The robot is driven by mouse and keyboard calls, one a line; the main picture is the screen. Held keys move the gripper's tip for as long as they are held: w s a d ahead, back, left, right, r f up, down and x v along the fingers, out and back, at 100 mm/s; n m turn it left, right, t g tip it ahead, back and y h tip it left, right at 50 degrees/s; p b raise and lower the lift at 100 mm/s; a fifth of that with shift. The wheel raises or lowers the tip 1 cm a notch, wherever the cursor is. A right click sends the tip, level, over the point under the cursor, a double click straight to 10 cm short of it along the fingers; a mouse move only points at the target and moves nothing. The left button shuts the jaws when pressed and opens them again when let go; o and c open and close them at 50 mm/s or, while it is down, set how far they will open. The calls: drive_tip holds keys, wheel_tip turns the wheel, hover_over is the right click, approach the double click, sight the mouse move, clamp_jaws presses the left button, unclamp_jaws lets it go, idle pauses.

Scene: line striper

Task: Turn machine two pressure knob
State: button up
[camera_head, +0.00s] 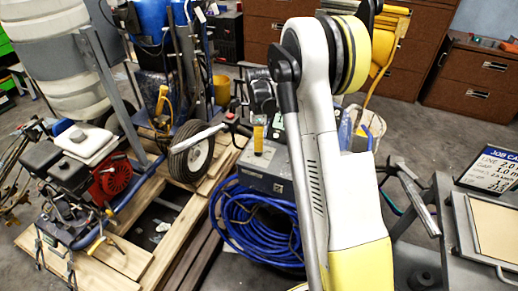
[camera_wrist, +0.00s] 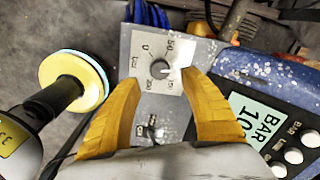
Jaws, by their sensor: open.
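A small dark round knob (camera_wrist: 160,69) sits at the middle of a white dial plate (camera_wrist: 151,50) with printed numbers. The plate is on a grey panel (camera_wrist: 187,118) in the wrist view. My gripper (camera_wrist: 162,77) is open, with one yellow finger at the lower left of the knob and the other at its right. The knob shows between the fingertips with nothing held. Whether a finger touches it I cannot tell. In the head view my arm covers much of the work area, and I cannot make out the knob there.
A lit display (camera_wrist: 258,119) reading BAR, with round buttons (camera_wrist: 293,156), lies right of the gripper. A coiled blue hose (camera_head: 250,222) lies beside a grey box (camera_head: 265,172). Wooden pallets (camera_head: 125,255) with machinery are at left; a job board (camera_head: 490,168) is at right.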

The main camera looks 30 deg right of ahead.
wheel_tip(320, 180, up, 7)
drive_tip(key=shift+f, duration=0.15)
drive_tip(key=shift+s, duration=0.1)
idle(0.3)
drive_tip(key=s+a+r+n+t, duration=0.3)
drive_tip(key=s+a+r+n, duration=0.8)
drive_tip(key=s+r, duration=0.15)
drive_tip(key=s+a+n+t, duration=0.2)
drive_tip(key=s+a+n, duration=0.1)
drive_tip(key=s+n, duration=0.3)
drive_tip(key=s+a+n+t, duration=0.1)
drive_tip(key=s+a+n, duration=0.3)
drive_tip(key=s+n, duration=0.3)
drive_tip(key=shift+s+a+f+t, duration=0.2)
drive_tip(key=shift+s+t, duration=0.2)
drive_tip(key=shift+s, duration=0.2)
